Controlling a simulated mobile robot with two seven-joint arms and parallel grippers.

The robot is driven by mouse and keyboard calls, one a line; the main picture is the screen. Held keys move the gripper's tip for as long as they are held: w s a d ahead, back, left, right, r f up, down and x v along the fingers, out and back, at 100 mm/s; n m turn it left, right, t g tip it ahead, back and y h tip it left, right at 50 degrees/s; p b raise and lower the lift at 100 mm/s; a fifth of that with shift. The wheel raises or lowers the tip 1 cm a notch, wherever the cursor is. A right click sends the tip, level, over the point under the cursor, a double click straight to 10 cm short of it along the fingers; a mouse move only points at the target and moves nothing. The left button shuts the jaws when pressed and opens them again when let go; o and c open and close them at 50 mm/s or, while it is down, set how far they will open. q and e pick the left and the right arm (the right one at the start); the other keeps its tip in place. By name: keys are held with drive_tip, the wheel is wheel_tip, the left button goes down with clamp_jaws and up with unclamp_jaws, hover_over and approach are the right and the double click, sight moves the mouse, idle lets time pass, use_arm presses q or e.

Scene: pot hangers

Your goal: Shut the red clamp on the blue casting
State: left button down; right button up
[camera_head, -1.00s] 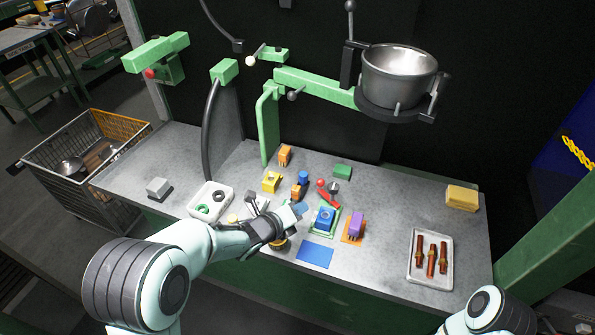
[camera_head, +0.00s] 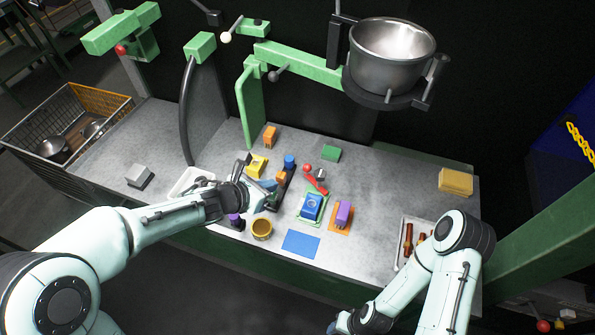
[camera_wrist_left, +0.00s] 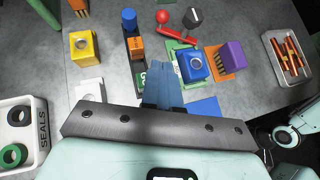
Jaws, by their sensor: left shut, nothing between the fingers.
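The blue casting (camera_head: 311,206) sits on a green and white fixture in the middle of the bench; it also shows in the left wrist view (camera_wrist_left: 191,66). The red clamp (camera_head: 316,185) is just behind it, with a red ball end and a dark knob beside it. In the left wrist view the clamp's red lever (camera_wrist_left: 174,28) lies behind the casting, apart from my fingers. My left gripper (camera_head: 266,194) is shut and empty, left of the casting, over the bench. My right gripper (camera_head: 345,322) is low at the front edge, its fingers unclear.
A purple block (camera_head: 343,214) on an orange mat stands right of the casting. A blue mat (camera_head: 300,243) and a yellow-brown cup (camera_head: 262,229) lie in front. A yellow block (camera_head: 256,167) and a black holder stand left. A pot (camera_head: 391,58) hangs above the back.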

use_arm(q)
drive_tip(key=b+x, duration=0.1)
drive_tip(key=x, duration=0.8)
drive_tip(key=w+d, duration=0.1)
drive_tip(key=w+d+p, duration=0.1)
drive_tip(key=shift+w+f, duration=0.4)
drive_tip(key=shift+w+d+f, duration=0.25)
drive_tip(key=shift+w+d, duration=0.15)
drive_tip(key=shift+w, duration=0.1)
use_arm(e)
drive_tip(key=shift+w+r, duration=0.1)
drive_tip(key=shift+w, duration=0.05)
drive_tip(key=shift+a, duration=0.1)
